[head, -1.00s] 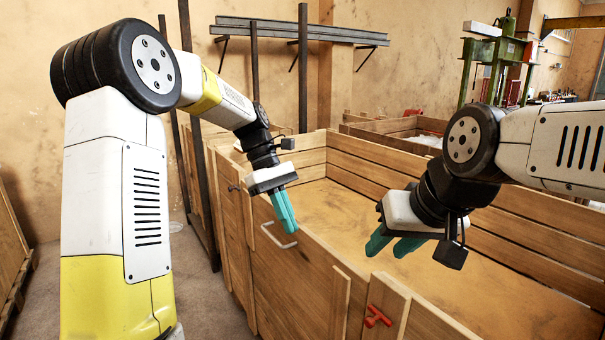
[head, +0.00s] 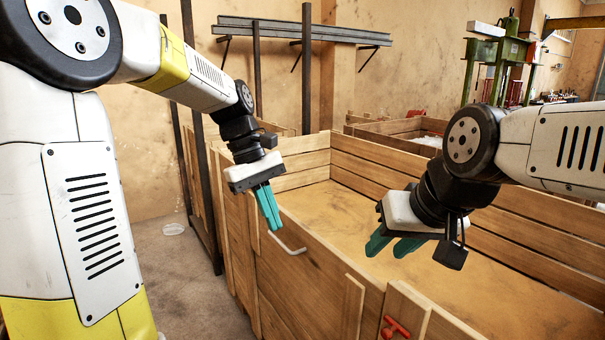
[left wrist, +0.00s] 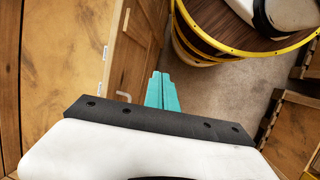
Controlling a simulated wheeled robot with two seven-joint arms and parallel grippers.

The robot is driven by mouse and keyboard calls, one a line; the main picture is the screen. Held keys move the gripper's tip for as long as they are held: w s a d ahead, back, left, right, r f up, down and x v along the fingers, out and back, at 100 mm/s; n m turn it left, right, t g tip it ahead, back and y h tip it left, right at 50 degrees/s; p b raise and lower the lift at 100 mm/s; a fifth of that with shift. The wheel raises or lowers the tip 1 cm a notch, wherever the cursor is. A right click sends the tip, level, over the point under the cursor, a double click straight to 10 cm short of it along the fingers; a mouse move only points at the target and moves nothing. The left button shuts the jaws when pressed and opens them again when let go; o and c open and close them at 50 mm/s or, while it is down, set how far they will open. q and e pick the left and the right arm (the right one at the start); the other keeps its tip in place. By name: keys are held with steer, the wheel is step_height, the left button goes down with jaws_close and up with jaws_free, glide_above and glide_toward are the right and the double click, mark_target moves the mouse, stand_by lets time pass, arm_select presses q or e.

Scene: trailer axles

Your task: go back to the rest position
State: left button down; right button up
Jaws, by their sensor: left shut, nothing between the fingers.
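My left gripper (head: 268,208) has its teal fingers together and empty, pointing down near the left wall of the wooden crate, by the pale handle (head: 287,245). In the left wrist view its shut fingers (left wrist: 162,92) point along the crate's side, with the handle (left wrist: 124,96) just left of them. My right gripper (head: 392,246) hangs over the crate's inside at the right. Its two teal fingers show a gap between them, and nothing is seen held.
The large wooden crate (head: 345,275) has a red latch (head: 395,328) at its near edge. Dark upright posts (head: 202,150) stand left of it. Bare floor (head: 185,270) lies left of the crate. A round yellow-rimmed wooden thing (left wrist: 225,50) shows in the left wrist view.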

arm_select(q)
steer(key=s+a+r+m+t, duration=0.1)
steer(key=s+a+m+t, duration=0.2)
steer(key=s, duration=0.3)
steer(key=s+a+m+t+y, duration=0.1)
steer(key=s+a+m+t, duration=0.3)
steer(key=s, duration=0.3)
steer(key=shift+a+r+t, duration=0.4)
steer(key=shift+a, duration=0.05)
steer(key=shift+w, duration=0.15)
stand_by(1.1)
